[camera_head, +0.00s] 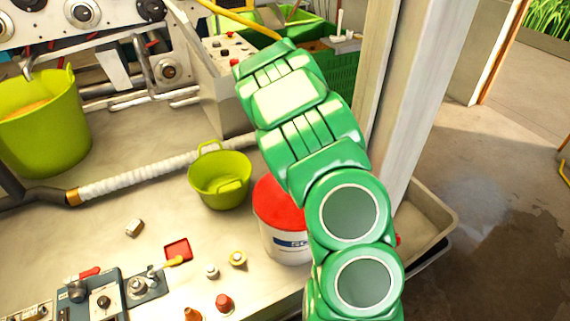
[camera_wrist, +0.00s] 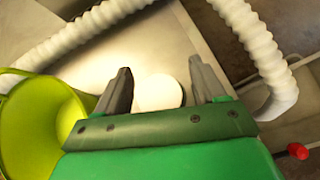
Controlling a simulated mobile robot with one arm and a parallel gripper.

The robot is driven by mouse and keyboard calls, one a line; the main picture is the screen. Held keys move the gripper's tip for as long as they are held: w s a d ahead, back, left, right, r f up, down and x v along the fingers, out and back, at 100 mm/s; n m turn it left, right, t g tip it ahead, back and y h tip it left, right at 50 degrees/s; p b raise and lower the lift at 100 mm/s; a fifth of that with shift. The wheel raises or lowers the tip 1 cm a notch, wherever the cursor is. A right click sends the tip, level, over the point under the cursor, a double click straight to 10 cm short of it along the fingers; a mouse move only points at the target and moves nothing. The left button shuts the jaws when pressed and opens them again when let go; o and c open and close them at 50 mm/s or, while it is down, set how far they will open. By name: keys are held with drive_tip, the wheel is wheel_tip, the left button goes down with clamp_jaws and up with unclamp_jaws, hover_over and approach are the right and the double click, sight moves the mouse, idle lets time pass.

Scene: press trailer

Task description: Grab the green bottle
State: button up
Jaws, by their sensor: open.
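My gripper (camera_wrist: 160,66) shows in the wrist view with its two dark fingers apart and nothing held. A white round, flat-looking thing (camera_wrist: 158,92) shows between the fingers, partly cut off by the gripper body. I cannot tell what it is or how far below it lies. I cannot make out a green bottle in either view. In the head view my green arm reaches up over the bench, and its fingers are hidden.
A small lime bucket (camera_head: 220,181) and a red-lidded white tub (camera_head: 281,222) stand near my arm. A larger lime bucket (camera_head: 45,130) stands left. A ribbed white hose (camera_head: 135,178) crosses the bench. A pale post (camera_head: 412,95) rises right of my arm.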

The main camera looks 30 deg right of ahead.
clamp_jaws()
drive_tip(key=shift+r, duration=0.15)
idle(0.5)
